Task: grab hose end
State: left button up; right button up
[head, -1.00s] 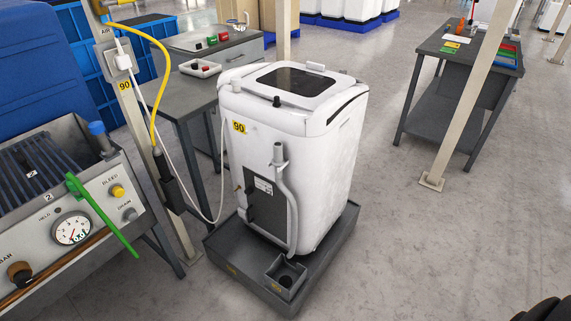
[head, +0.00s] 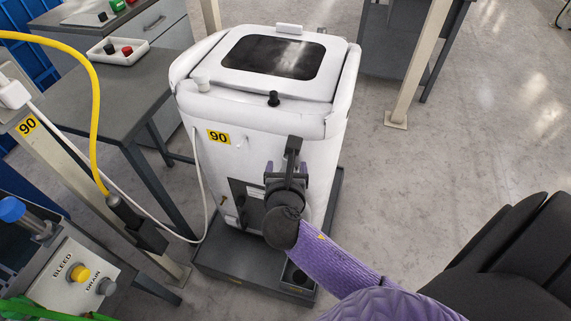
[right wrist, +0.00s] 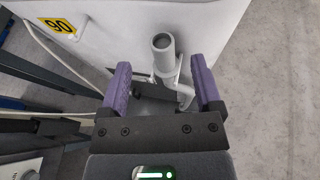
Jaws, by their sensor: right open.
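The grey hose end (right wrist: 163,42), an open round tube mouth, points up against the front of the white washing machine (head: 250,105). The hose end shows between and a little beyond the fingertips, with no clear contact. My left gripper is in neither current view.
The machine stands in a dark grey tray (head: 225,270). A yellow hose (head: 97,110) and white cord hang at the left, by a post.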

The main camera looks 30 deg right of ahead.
jog(key=b+x, duration=0.1)
jog(key=x, duration=0.1)
jog(key=b+x, duration=0.1)
jog(key=x, duration=0.2)
jog(key=shift+s+f+b, duration=0.15)
jog(key=shift+f+b, duration=0.15)
jog(key=shift+f, duration=0.1)
pick_arm(q)
jog(key=f, duration=0.1)
jog(key=s+a+f, duration=0.1)
jog(key=a, duration=0.1)
jog(key=shift+s+a+f, duration=0.15)
jog(key=shift+s+f, duration=0.1)
jog(key=shift+f, duration=0.15)
pick_arm(e)
jog(key=shift+r, duration=0.15)
pick_arm(q)
jog(key=shift+w+y, duration=0.3)
jog(key=shift+w, duration=0.15)
pick_arm(e)
grip_shut()
